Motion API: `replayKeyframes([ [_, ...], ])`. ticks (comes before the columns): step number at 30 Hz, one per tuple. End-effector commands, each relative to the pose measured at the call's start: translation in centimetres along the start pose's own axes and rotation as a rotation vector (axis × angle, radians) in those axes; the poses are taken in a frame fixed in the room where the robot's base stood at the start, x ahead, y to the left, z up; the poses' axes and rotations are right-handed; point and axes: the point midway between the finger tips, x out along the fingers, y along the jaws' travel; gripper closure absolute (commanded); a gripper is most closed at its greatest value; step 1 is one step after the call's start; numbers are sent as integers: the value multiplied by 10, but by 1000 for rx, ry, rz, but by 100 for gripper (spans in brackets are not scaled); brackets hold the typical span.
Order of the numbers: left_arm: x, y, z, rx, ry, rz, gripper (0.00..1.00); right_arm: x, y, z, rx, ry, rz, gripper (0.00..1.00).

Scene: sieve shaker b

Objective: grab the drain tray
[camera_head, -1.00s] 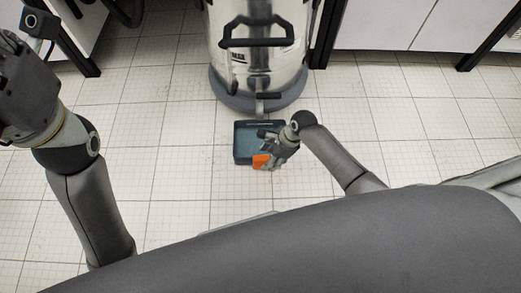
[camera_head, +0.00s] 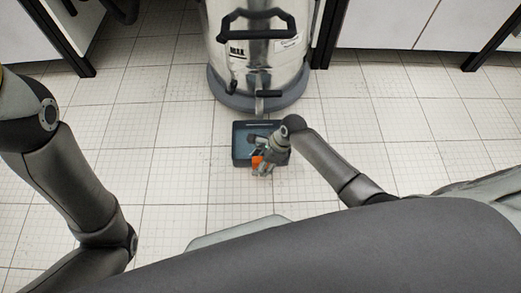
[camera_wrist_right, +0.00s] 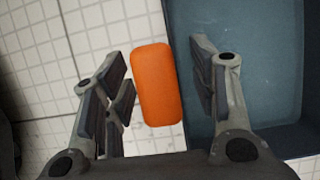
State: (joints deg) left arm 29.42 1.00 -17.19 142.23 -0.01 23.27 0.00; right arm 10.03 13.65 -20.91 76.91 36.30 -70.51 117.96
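The drain tray (camera_head: 243,145) is a shallow dark box with a blue-grey inside and an orange handle (camera_head: 257,161) on its near side. It lies on the floor just in front of the steel vessel. My right gripper (camera_head: 262,170) is at the handle and partly hides the tray. In the right wrist view, my right gripper (camera_wrist_right: 163,80) is open, with the orange handle (camera_wrist_right: 158,85) between its fingers. One finger is over the floor outside, the other over the tray's inside (camera_wrist_right: 255,50). Gaps show on both sides of the handle. My left gripper is out of view.
The steel vessel (camera_head: 257,60), with a dark round base and black handle, stands right behind the tray. White cabinets (camera_head: 380,22) with black legs stand at the back on both sides. The tiled floor (camera_head: 160,130) is clear left and right of the tray.

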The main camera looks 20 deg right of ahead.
Motion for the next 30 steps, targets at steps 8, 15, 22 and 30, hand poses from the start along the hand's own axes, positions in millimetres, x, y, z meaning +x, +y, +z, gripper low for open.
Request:
replayKeyframes([
  [8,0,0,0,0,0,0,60,0,0,0,0,0,0,84],
  [15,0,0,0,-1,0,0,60,-1,-1,1,-1,-2,-3,100],
  [22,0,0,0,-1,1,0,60,-1,-1,1,-1,-2,-3,100],
  [30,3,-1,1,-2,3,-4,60,-6,-1,3,0,-2,-3,100],
])
